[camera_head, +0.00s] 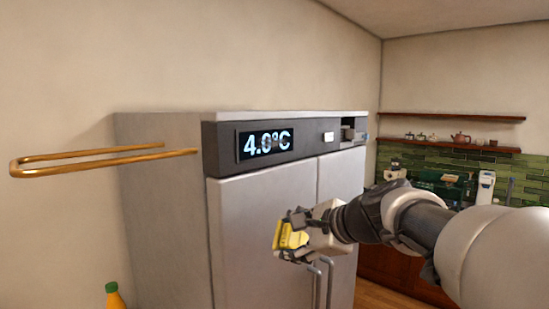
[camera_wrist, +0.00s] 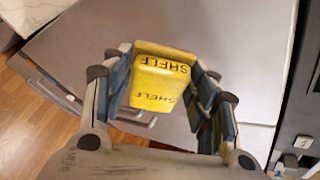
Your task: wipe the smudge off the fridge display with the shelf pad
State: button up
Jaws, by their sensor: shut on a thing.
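The fridge display (camera_head: 265,143) is a dark panel reading 4.0°C in pale blue, on the dark band at the top of the fridge. A smudge cannot be made out clearly, though the middle digits look a little dimmed. My gripper (camera_head: 291,235) is in front of the fridge doors, below and a little right of the display, apart from it. It is shut on the yellow shelf pad (camera_wrist: 158,84), which is marked SHELF on two faces in the wrist view. The pad (camera_head: 290,237) also shows in the head view, its far side hidden.
The fridge (camera_head: 260,225) has vertical door handles (camera_head: 322,283) just below my gripper. A brass rail (camera_head: 100,160) juts out at the left. The space before the display is clear.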

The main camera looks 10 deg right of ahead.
aim_at(256, 141)
notch_tip(256, 141, up, 20)
jog(key=m+t+p, duration=0.2)
jog(key=t+p, duration=0.1)
jog(key=p, duration=0.2)
jog(key=shift+w+a+p, duration=1.05)
jog(key=shift+w+a, duration=0.9)
jog(key=shift+w, duration=0.05)
jog(key=shift+w+a+p, duration=0.3)
jog(key=shift+w+a, duration=0.25)
jog(key=shift+w, duration=0.25)
